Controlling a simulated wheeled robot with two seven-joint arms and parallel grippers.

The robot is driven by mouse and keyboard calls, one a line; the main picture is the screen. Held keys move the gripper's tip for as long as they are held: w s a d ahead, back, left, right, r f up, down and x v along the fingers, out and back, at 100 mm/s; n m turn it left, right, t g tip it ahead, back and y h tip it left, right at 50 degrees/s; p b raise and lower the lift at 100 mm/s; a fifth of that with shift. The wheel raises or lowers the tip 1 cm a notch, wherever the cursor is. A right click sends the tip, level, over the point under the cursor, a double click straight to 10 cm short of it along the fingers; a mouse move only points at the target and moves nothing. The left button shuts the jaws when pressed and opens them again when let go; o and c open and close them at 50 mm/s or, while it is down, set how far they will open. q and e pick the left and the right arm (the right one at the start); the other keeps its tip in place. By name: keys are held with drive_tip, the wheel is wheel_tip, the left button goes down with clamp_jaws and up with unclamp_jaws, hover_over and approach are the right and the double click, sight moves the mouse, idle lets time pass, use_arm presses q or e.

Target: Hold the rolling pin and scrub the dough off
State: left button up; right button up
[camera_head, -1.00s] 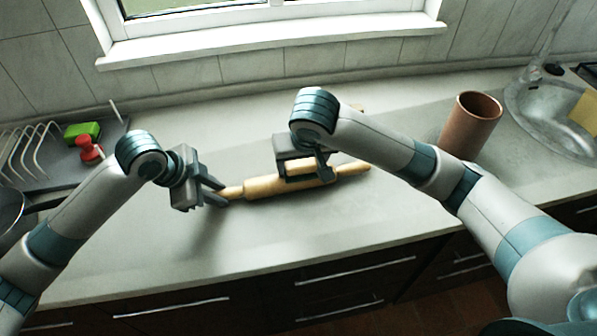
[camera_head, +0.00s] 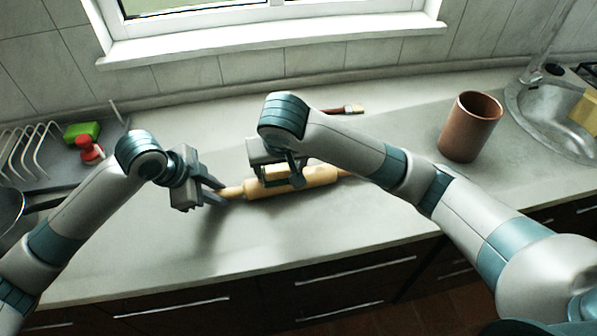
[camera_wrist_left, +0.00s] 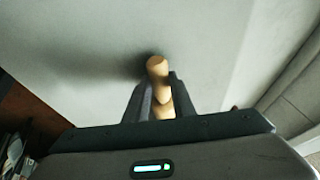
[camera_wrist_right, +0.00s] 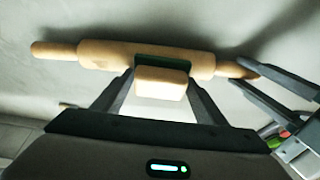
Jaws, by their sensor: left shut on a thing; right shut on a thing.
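The wooden rolling pin (camera_head: 316,176) lies level along the counter. My left gripper (camera_head: 216,191) is shut on its left handle; the left wrist view shows the handle (camera_wrist_left: 158,75) between the fingers. My right gripper (camera_head: 283,178) is over the left half of the pin's barrel. In the right wrist view it is shut on a pale yellow sponge (camera_wrist_right: 162,83) with a dark green scrub layer (camera_wrist_right: 166,63). The green side faces the barrel (camera_wrist_right: 105,54) and appears to touch it. I cannot make out any dough on the visible wood.
A brown cup (camera_head: 467,130) stands at the right, before the sink (camera_head: 530,105). A brush (camera_head: 350,109) lies behind my right arm. A dish rack (camera_head: 35,150), a green block (camera_head: 84,131) and a red bottle (camera_head: 89,152) are at the left. The front counter is clear.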

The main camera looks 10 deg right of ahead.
idle(0.3)
drive_tip(key=shift+w+r, duration=0.1)
drive_tip(key=shift+r, duration=1.9)
wheel_tip(320, 180, up, 9)
drive_tip(key=shift+d, duration=0.15)
drive_tip(key=d, duration=0.9)
drive_tip(key=shift+d, duration=0.4)
